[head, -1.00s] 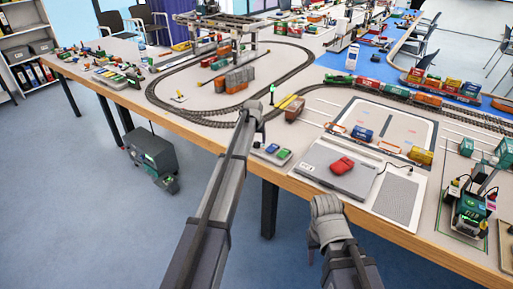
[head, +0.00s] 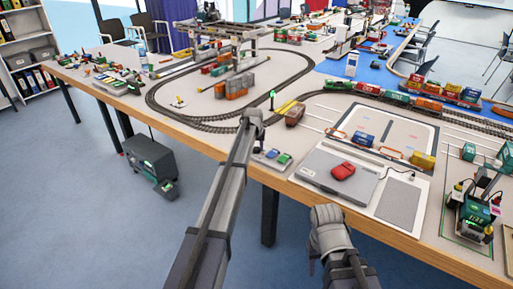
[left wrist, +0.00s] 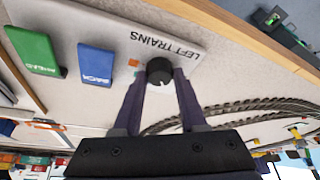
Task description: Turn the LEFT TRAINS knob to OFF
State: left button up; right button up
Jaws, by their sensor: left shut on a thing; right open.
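The LEFT TRAINS knob (left wrist: 159,71) is a round black knob with a small pale mark, on a light grey panel (left wrist: 105,28) labelled "LEFT TRAINS". A small orange mark sits beside it. My left gripper (left wrist: 160,84) is shut on the knob, one finger on each side. In the head view my left gripper (head: 251,118) is at the table's front edge, and it hides the knob there. My right gripper (head: 328,215) is open and empty in front of the table; its fingertips are hard to make out.
A green key (left wrist: 33,49) and a blue key (left wrist: 95,65) are on the same panel. Track (head: 178,121) loops behind it. A grey case (head: 340,173) with a red object (head: 343,171) lies to the right.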

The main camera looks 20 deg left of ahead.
pick_arm(q)
grip_shut()
jog(key=n, duration=0.2)
jog(key=n+y, duration=0.1)
jog(key=n, duration=0.1)
jog(key=shift+d+g+y, duration=0.15)
jog(key=shift+g+y, duration=0.15)
jog(key=shift+w+n+g+y, duration=0.1)
jog(key=shift+n+g+y, duration=0.4)
jog(key=shift+n, duration=1.5)
jog(key=o, duration=0.9)
grip_release()
jog(key=shift+o, duration=0.2)
